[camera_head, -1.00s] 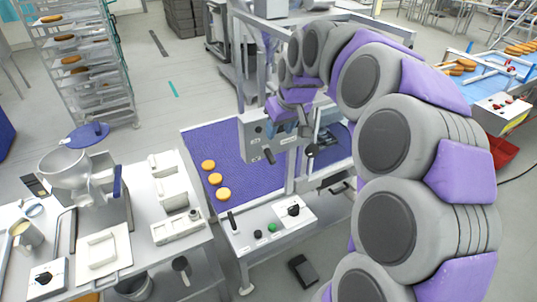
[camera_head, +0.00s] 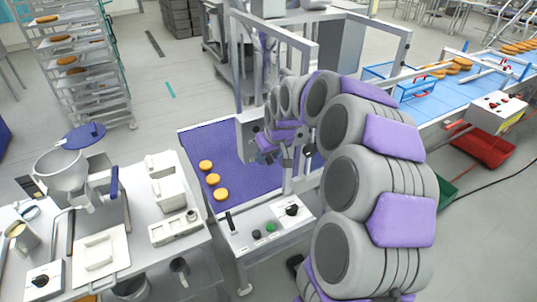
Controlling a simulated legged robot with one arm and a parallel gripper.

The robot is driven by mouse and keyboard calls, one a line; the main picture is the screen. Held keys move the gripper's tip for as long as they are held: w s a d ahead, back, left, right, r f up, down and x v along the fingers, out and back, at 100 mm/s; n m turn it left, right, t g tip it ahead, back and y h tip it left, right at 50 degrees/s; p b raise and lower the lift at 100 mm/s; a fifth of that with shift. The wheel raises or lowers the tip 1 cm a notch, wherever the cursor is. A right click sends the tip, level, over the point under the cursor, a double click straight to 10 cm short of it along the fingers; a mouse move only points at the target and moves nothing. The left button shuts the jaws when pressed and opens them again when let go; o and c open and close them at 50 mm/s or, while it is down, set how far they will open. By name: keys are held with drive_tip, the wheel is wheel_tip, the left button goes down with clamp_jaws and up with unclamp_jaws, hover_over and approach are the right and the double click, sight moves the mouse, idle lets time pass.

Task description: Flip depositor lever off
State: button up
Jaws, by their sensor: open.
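The depositor machine (camera_head: 247,128) is a grey box on a frame over a purple conveyor belt (camera_head: 228,170). My arm covers much of its front. A lever with a black knob (camera_head: 308,151) stands beside my arm at the machine. A black-handled lever (camera_head: 229,221) also stands at the left of the white control panel (camera_head: 262,236). I cannot tell for sure which one is the depositor lever. My gripper (camera_head: 267,157) is open at the machine's front, small and partly hidden by my arm. I cannot tell whether it touches a lever.
Round cakes (camera_head: 213,179) lie on the belt. The panel also has buttons and a black knob (camera_head: 292,210). A steel table (camera_head: 140,235) with a mixer-like funnel (camera_head: 62,172) stands left. A blue conveyor (camera_head: 440,100) and red bin (camera_head: 484,147) are at right.

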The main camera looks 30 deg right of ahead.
drive_tip(key=shift+d, duration=0.1)
drive_tip(key=shift+d, duration=0.1)
drive_tip(key=c, duration=0.3)
clamp_jaws()
drive_tip(key=shift+s+f+t+b, duration=0.1)
drive_tip(key=shift+f+t+b, duration=0.35)
drive_tip(key=shift+t+b, duration=0.4)
drive_tip(key=shift+b, duration=0.35)
drive_tip(key=shift+r, duration=0.1)
